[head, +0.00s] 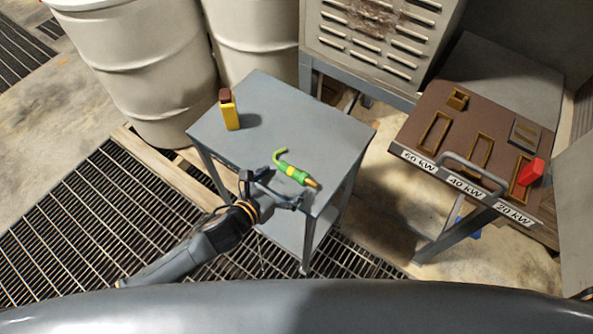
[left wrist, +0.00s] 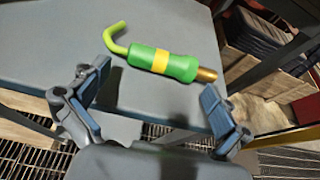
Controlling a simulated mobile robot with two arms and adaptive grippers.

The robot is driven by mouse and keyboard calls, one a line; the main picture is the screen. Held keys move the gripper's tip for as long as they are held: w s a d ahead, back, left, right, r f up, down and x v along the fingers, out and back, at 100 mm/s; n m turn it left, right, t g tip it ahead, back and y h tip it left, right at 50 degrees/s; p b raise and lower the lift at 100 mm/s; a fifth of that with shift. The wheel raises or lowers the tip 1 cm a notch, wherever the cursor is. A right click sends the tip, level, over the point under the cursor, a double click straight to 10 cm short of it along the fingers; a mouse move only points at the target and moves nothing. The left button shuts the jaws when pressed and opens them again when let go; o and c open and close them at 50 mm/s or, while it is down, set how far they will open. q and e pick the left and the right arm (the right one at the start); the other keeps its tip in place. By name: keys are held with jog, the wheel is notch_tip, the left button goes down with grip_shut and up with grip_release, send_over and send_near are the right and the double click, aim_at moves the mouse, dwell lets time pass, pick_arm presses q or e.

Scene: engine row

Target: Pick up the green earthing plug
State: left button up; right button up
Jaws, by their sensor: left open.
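The green earthing plug (head: 295,173) lies on the grey table (head: 221,151) near its right front edge. It has a yellow band, a brass tip and a hooked green tail. In the left wrist view the plug (left wrist: 165,63) lies just beyond and between the fingertips, its brass tip to the right. My left gripper (head: 277,187) is open and empty at the table's front edge, close to the plug. Both its fingers show in the left wrist view (left wrist: 157,103), spread wide and apart from the plug. My right gripper is not in view.
A yellow block with a brown top (head: 230,111) stands at the table's back left. A brown panel (head: 449,123) labelled 60, 40 and 20 KW, with a red block (head: 530,172), stands at right. White drums (head: 144,64) and a vented cabinet (head: 365,45) stand behind.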

pick_arm(q)
grip_shut()
dwell(0.4)
jog(key=shift+r, duration=0.1)
